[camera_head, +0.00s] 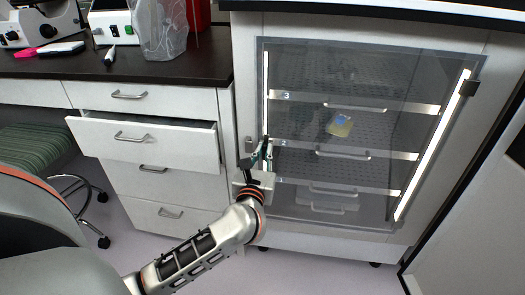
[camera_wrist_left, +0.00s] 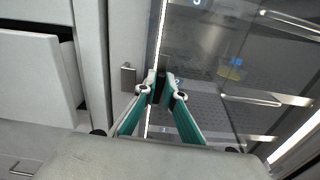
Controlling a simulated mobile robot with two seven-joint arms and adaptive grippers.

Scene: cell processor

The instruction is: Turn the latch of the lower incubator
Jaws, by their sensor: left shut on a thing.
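The lower incubator (camera_head: 345,85) has a clear glass door with a lit strip along each side. Its latch (camera_wrist_left: 158,92) is a small dark piece at the left edge of the door, largely hidden by my fingers. My left gripper (camera_head: 262,150) is at this left edge, about halfway up the door. In the left wrist view the two teal-sided fingers of my left gripper (camera_wrist_left: 160,88) are closed on the latch. A small grey metal block (camera_wrist_left: 128,78) sits on the frame just left of the fingers. The door looks closed. My right gripper is not in view.
Inside are wire-handled shelves and a small yellow-and-blue item (camera_head: 340,125). To the left, a white drawer (camera_head: 150,138) stands pulled out. A dark counter (camera_head: 190,68) holds a microscope (camera_head: 35,20) and a clear bag (camera_head: 160,28). A green stool (camera_head: 38,150) is at far left.

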